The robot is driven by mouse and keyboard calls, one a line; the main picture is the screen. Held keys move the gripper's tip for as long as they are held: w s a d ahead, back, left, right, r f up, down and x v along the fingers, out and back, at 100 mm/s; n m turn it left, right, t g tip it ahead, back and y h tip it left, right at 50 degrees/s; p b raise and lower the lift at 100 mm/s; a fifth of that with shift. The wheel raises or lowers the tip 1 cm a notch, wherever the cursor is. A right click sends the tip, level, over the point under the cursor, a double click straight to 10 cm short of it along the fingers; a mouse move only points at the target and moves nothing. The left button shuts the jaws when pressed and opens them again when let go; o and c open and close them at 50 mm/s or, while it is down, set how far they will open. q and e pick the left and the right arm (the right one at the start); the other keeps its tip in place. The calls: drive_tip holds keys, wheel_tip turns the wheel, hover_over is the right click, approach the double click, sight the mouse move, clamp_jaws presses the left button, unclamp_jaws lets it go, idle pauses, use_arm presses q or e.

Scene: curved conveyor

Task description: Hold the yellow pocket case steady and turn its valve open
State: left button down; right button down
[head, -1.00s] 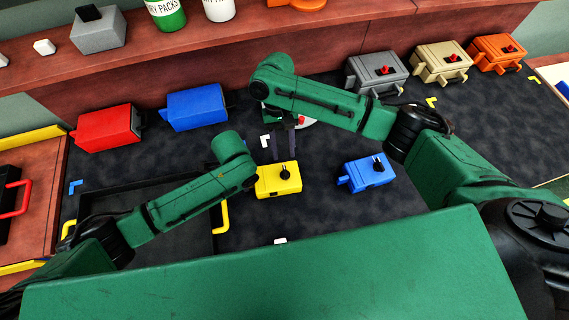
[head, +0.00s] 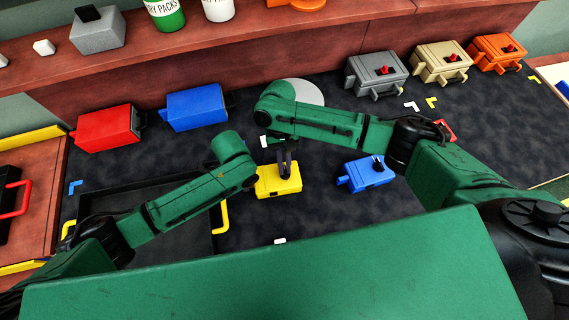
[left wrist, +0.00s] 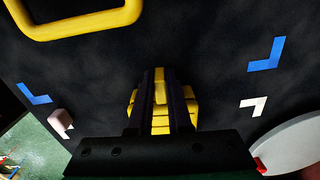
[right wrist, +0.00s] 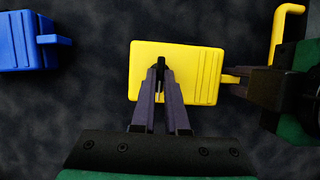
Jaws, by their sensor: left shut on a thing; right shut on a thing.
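The yellow pocket case (head: 270,186) lies on the dark mat in front of me; it also shows in the right wrist view (right wrist: 195,88) and behind the fingers in the left wrist view (left wrist: 188,95). My left gripper (left wrist: 160,75) is shut on the yellow tab (right wrist: 231,75) at the case's side. In the head view my left arm hides most of this grip. My right gripper (right wrist: 160,65) comes down over the case's top and is shut on its black valve, which the fingers mostly hide. In the head view my right gripper (head: 286,173) also shows at the valve.
A blue case (head: 368,174) with a black valve lies right of the yellow one. A black tray (head: 150,190) is at the left. Red (head: 107,127) and blue (head: 197,107) boxes stand behind. Grey, tan and orange cases stand at back right. A pale disc (head: 305,92) lies behind my right arm.

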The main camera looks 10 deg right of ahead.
drive_tip(key=shift+m, duration=0.3)
drive_tip(key=m+y, duration=0.1)
drive_tip(key=m, duration=0.1)
drive_tip(key=m+y, duration=0.1)
drive_tip(key=m, duration=0.1)
drive_tip(key=shift+s+d, duration=0.1)
drive_tip(key=shift+d, duration=0.1)
drive_tip(key=m, duration=0.2)
drive_tip(key=m+t+y, duration=0.1)
drive_tip(key=m, duration=0.1)
drive_tip(key=shift+s+d+m, duration=0.1)
drive_tip(key=shift+d+m, duration=0.05)
drive_tip(key=shift+m, duration=0.25)
drive_tip(key=m+t, duration=0.1)
drive_tip(key=m, duration=0.1)
drive_tip(key=m+t+y, duration=0.1)
drive_tip(key=m, duration=0.1)
drive_tip(key=shift+s+d+m, duration=0.1)
drive_tip(key=shift+s+m, duration=0.05)
drive_tip(key=shift+m, duration=0.15)
drive_tip(key=shift+s+m+t+y, duration=0.15)
drive_tip(key=shift+m+t, duration=0.25)
drive_tip(key=shift+m, duration=0.55)
drive_tip(key=shift+w+m+t+y, duration=0.15)
drive_tip(key=shift+m+t, duration=0.25)
drive_tip(key=shift+m, duration=0.55)
drive_tip(key=shift+s, duration=0.1)
drive_tip(key=c, duration=0.9)
unclamp_jaws()
